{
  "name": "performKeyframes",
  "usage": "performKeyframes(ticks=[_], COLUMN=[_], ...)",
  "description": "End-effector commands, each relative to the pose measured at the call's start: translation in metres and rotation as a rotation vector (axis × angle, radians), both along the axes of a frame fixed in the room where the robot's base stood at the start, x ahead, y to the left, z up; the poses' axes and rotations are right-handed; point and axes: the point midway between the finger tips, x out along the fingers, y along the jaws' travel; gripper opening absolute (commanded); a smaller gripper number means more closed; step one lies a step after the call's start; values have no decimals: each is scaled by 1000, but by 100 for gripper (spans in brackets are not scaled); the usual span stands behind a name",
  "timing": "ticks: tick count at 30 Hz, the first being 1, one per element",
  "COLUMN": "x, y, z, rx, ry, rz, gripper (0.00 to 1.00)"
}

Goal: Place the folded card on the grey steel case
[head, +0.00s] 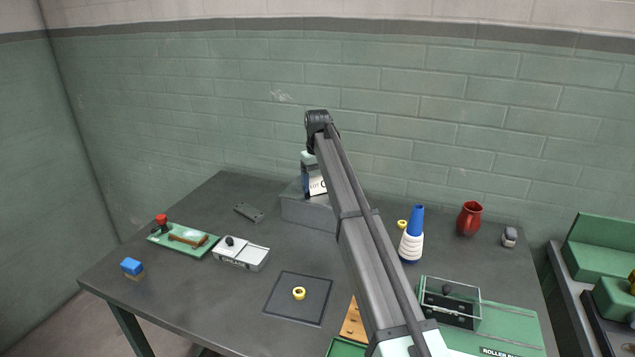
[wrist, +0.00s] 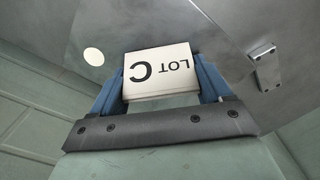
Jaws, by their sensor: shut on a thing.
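The folded card (wrist: 160,78) is white with "LOT C" printed on it and shows upside down in the wrist view. My gripper (wrist: 162,88) is shut on it, with one blue finger at each side. In the head view the card (head: 317,187) shows above the grey steel case (head: 305,210), partly hidden by my arm. The case is a low grey box at the back of the table. I cannot tell whether the card's lower edge touches the case top. In the wrist view a grey surface with a white round spot (wrist: 93,55) lies beyond the card.
A small grey bracket (head: 249,212) lies left of the case. A dark mat (head: 281,307) holds a yellow ring (head: 299,293).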

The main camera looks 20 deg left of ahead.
Motion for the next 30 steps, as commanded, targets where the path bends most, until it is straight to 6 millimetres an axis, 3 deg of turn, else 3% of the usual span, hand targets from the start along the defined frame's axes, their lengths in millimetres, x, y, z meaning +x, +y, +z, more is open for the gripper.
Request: performKeyframes(ticks=[1,2,8,20,30], x=[0,0,0,0,1], y=[0,0,0,0,1], z=[-2,-1,-1,8,68], rx=[0,0,0,0,1], ry=[0,0,0,0,-1], rz=[0,0,0,0,0], gripper=[50,80,99,100,100])
